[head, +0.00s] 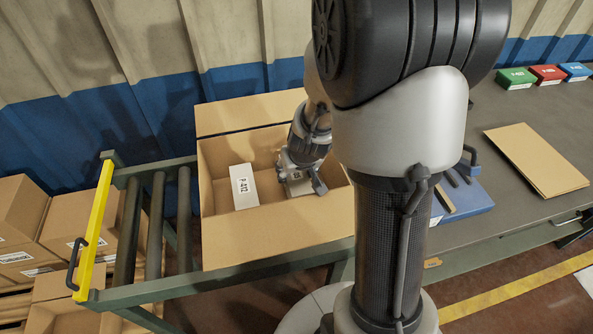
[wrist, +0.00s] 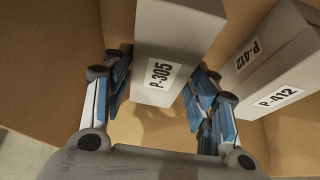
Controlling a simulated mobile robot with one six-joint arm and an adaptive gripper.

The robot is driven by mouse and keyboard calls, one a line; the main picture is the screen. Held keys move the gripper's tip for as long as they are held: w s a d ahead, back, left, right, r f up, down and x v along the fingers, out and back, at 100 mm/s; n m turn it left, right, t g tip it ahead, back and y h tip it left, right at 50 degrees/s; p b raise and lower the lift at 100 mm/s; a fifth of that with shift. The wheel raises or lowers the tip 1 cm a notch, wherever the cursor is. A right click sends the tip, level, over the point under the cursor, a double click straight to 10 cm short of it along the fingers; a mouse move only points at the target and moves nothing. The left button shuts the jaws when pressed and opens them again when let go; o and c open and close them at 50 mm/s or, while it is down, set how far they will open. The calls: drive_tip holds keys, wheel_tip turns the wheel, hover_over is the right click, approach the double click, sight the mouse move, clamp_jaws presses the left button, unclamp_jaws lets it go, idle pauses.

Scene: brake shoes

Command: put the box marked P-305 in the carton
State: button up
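The P-305 box (wrist: 165,45) is a grey-white box with a black-on-white label, between the two fingers of my gripper (wrist: 158,82) in the wrist view. The fingers appear to press on both its sides. In the head view my gripper (head: 303,175) is down inside the open carton (head: 290,235), in its right half. The P-305 box (head: 298,187) shows partly below it. I cannot tell whether its underside touches the carton floor.
A P-412 box (head: 243,187) lies in the carton's left part; it also shows in the wrist view (wrist: 275,70). The carton stands on a roller conveyor with a yellow bar (head: 95,228). A flat cardboard piece (head: 537,158) and small coloured boxes (head: 547,74) lie on the right bench.

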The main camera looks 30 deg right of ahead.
sight(299, 181)
drive_tip(key=o, duration=0.4)
drive_tip(key=f, duration=0.1)
drive_tip(key=s+f, duration=0.2)
drive_tip(key=shift+a+g, duration=0.25)
drive_tip(key=shift+g, duration=0.05)
drive_tip(key=shift+c, duration=0.2)
drive_tip(key=shift+w+r, duration=0.2)
drive_tip(key=shift+r, duration=0.5)
drive_tip(key=w+d+v, duration=0.1)
drive_tip(key=v, duration=1.1)
drive_tip(key=shift+a+r, duration=0.2)
drive_tip(key=shift+r, duration=0.45)
drive_tip(key=shift+w, duration=0.1)
